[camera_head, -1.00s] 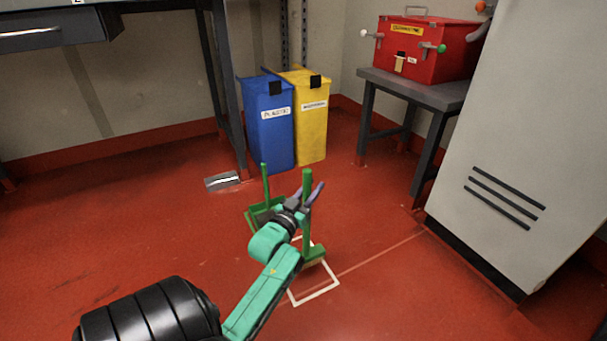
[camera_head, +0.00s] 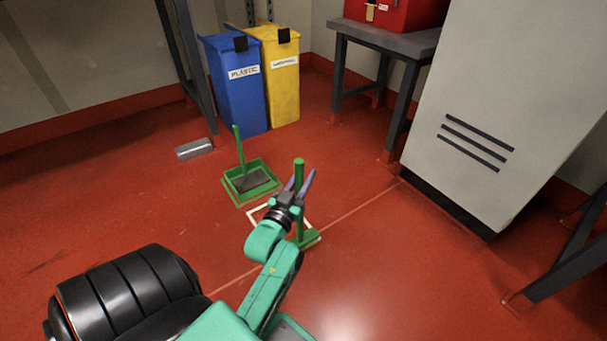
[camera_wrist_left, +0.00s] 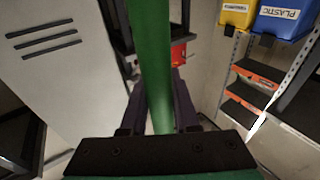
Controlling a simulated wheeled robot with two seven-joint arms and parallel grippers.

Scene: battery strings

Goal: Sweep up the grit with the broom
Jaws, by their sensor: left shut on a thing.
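My left gripper (camera_head: 302,185) is shut on the upright green handle of the broom (camera_head: 299,170). The broom's head shows low, close to the red floor at the near right corner of a white floor outline (camera_head: 262,210); I cannot tell whether it touches the floor. In the left wrist view the green handle (camera_wrist_left: 150,60) stands between the two dark fingers. A green dustpan (camera_head: 240,150) with an upright handle lies beyond the outline, to the left of the broom. Its inside looks dark; I cannot tell whether that is grit. My right gripper is out of view.
Blue (camera_head: 235,95) and yellow (camera_head: 283,85) bins stand at the back wall. A grey metal block (camera_head: 194,149) lies left of the dustpan. A grey cabinet (camera_head: 490,130) and a table with a red box (camera_head: 400,10) stand right. Open floor lies around the broom.

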